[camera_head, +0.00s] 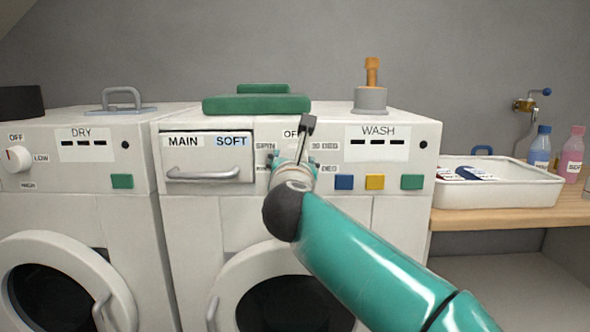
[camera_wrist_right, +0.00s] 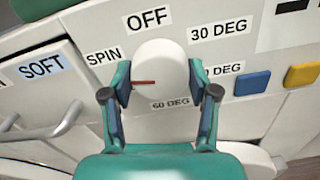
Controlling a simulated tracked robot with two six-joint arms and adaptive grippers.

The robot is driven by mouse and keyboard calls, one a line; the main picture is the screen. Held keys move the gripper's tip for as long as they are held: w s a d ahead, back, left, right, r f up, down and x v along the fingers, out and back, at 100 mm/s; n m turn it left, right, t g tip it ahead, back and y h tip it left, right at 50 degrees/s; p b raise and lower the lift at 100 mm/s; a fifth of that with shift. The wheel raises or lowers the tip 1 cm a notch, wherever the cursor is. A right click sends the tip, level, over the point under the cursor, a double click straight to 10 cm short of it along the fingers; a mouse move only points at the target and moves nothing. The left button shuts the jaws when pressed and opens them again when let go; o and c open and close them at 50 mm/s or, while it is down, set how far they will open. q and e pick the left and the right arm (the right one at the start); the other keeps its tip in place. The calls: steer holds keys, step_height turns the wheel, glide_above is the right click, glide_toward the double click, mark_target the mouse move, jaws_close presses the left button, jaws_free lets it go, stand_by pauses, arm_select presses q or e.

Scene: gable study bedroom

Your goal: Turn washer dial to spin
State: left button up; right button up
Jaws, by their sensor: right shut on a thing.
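The washer (camera_head: 385,146) labelled WASH stands in the middle of the head view. Its white dial (camera_wrist_right: 165,62) shows in the right wrist view; in the head view my gripper and arm hide it. My right gripper (camera_wrist_right: 160,85) is shut on the dial, one finger on each side; it also shows in the head view (camera_head: 292,160). The dial's red mark points left, just below the SPIN label (camera_wrist_right: 103,57). OFF is above, 30 DEG at the upper right, 60 DEG below. A finger partly covers another DEG label. My left gripper is not in view.
A dryer (camera_head: 80,165) stands to the left. The drawer handle (camera_head: 203,174) sticks out left of the dial. Blue (camera_head: 344,182), yellow (camera_head: 375,182) and green (camera_head: 411,182) buttons lie to its right. A white basin (camera_head: 500,190) stands on the wooden counter.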

steer(key=shift+w+a+f+m+b, duration=0.1)
steer(key=shift+f+m+b, duration=0.2)
steer(key=shift+m, duration=0.55)
steer(key=shift+a+f+m+b, duration=0.15)
steer(key=shift+m+b, duration=0.15)
steer(key=shift+m, duration=0.55)
steer(key=shift+d, duration=0.15)
steer(key=o, duration=1.2)
steer(key=shift+r, duration=0.1)
steer(key=shift+c, duration=0.2)
steer(key=shift+r, duration=0.15)
steer(key=shift+s+r, duration=0.1)
steer(key=shift+s, duration=0.1)
